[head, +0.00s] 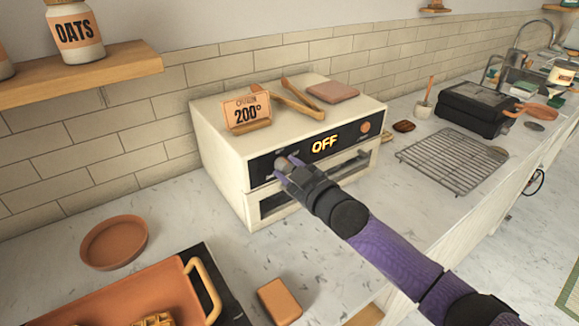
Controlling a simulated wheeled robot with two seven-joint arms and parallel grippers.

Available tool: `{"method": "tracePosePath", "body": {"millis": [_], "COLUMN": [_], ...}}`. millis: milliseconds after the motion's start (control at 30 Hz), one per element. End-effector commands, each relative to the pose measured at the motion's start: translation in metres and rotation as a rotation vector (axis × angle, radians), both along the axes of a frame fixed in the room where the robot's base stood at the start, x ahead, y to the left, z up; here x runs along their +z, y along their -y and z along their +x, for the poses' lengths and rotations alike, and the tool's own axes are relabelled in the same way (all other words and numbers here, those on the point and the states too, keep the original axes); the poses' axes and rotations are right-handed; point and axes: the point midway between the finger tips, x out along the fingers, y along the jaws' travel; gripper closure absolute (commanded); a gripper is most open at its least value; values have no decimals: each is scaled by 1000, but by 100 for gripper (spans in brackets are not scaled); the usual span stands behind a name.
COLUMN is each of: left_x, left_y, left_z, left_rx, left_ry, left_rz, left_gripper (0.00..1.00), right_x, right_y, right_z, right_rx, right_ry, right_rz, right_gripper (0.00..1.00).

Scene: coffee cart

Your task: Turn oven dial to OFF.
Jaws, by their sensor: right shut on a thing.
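The cream oven (222,155) stands on the counter against the tiled wall. Its black front panel (262,169) shows the word OFF (325,145) in lit yellow letters. My right gripper (284,168) is at the left part of this panel, shut on the oven dial, which is mostly hidden by the fingers. A round copper-coloured knob (365,127) sits at the panel's right end, apart from my gripper. My left gripper is not in view.
A 200° sign (247,109), wooden tongs (298,106) and a folded cloth (332,92) lie on the oven. A wire rack (453,160) is to the right. A terracotta dish (114,242), an orange tray (120,293) and an orange block (279,301) are in front.

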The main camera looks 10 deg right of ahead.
Motion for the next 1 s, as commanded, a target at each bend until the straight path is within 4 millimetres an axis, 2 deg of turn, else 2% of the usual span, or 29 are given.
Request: {"method": "tracePosePath", "body": {"millis": [300, 733, 767, 900, 1000], "left_x": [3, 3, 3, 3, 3], "left_y": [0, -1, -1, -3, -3], "left_z": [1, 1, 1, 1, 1], "left_rx": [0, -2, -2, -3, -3], "left_ry": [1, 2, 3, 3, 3], "left_rz": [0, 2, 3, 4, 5], "left_gripper": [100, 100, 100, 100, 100], "right_x": [-2, -2, -2, -2, -1], "right_y": [0, 0, 0, 0, 0], "right_z": [-1, -1, -1, 0, 0], "right_rx": [0, 0, 0, 0, 0], "right_ry": [21, 24, 24, 26, 27], "right_rz": [-66, -72, -72, -71, -70], "right_gripper": [100, 100, 49, 20, 20]}}
